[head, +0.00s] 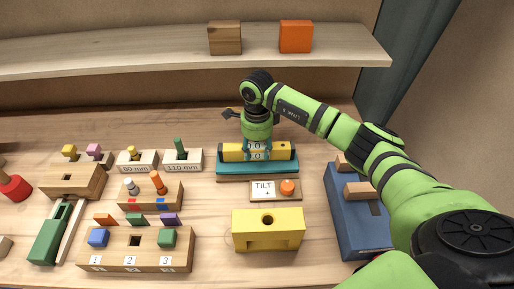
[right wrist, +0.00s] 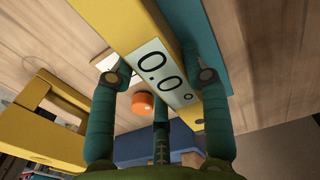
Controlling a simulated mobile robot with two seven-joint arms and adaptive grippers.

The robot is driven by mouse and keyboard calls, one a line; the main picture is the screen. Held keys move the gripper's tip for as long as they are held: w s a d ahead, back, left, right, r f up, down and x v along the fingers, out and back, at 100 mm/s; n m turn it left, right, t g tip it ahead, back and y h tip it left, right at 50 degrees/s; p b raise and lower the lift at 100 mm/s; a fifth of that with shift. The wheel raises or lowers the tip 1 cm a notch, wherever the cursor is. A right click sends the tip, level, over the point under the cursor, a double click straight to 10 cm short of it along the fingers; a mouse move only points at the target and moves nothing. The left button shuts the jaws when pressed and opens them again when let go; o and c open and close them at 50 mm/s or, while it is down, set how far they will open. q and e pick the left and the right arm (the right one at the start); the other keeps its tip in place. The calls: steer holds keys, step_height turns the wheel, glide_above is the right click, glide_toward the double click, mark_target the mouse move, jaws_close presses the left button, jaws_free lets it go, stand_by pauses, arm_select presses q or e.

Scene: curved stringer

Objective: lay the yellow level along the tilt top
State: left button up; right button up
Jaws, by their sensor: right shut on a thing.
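The yellow level (head: 285,152) lies lengthwise along the teal tilt top (head: 225,168) in the head view. It looks level and on or just above that top; I cannot tell whether they touch. My right gripper (head: 257,149) comes down from above and is shut around the level's middle. In the right wrist view the gripper's fingers (right wrist: 155,85) straddle the level (right wrist: 112,22), whose display (right wrist: 165,75) reads 0.0°. The teal top (right wrist: 208,50) runs parallel beside it there. My left gripper is in neither view.
A TILT panel (head: 263,189) with an orange knob (head: 288,187) sits in front. A yellow block with a hole (head: 268,230) is nearer, and a blue box (head: 350,225) stands right. Several wooden blocks fill the left (head: 135,255). A shelf (head: 150,50) runs behind.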

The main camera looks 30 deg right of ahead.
mark_target(257, 148)
steer(key=o, duration=1.3)
steer(key=shift+f, duration=0.1)
steer(key=shift+r, duration=0.2)
steer(key=shift+r+b, duration=2)
steer(key=shift+r, duration=4)
